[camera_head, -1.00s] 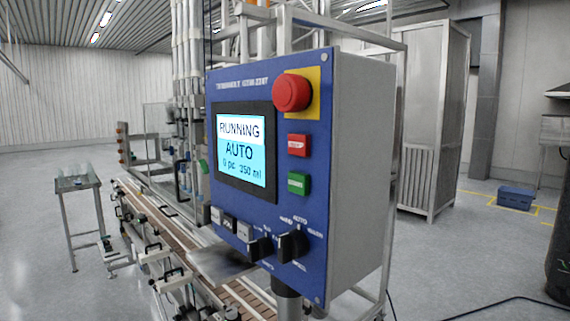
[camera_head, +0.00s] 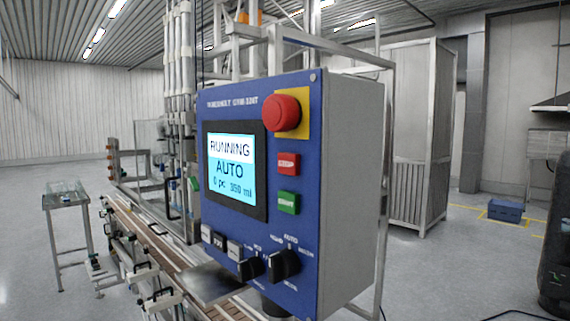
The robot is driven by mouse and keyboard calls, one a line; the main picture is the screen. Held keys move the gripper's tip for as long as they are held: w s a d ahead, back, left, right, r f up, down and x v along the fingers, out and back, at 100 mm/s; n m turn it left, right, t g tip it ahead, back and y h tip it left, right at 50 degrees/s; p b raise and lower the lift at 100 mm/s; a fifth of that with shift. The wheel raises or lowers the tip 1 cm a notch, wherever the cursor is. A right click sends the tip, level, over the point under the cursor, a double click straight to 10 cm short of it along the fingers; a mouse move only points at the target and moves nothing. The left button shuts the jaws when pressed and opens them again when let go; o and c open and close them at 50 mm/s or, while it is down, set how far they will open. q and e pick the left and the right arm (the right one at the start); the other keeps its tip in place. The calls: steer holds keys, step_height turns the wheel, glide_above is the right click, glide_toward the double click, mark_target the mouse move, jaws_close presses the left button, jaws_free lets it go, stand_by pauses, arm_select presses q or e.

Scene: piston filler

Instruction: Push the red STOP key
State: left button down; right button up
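The red STOP key (camera_head: 288,164) is a small square key on the blue front of the control panel (camera_head: 296,232). It sits below the round red mushroom button (camera_head: 281,112) on its yellow plate and just above the green START key (camera_head: 288,202). The screen (camera_head: 232,167) to its left reads RUNNING, AUTO, 0 pc, 350 ml. Nothing covers the STOP key. Neither of my grippers shows in the head view.
Two black rotary knobs (camera_head: 283,265) are low on the panel. A conveyor (camera_head: 150,238) runs behind it to the left, with a small table (camera_head: 66,200) beyond. A tall metal cabinet (camera_head: 420,135) and a blue crate (camera_head: 505,210) stand behind right.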

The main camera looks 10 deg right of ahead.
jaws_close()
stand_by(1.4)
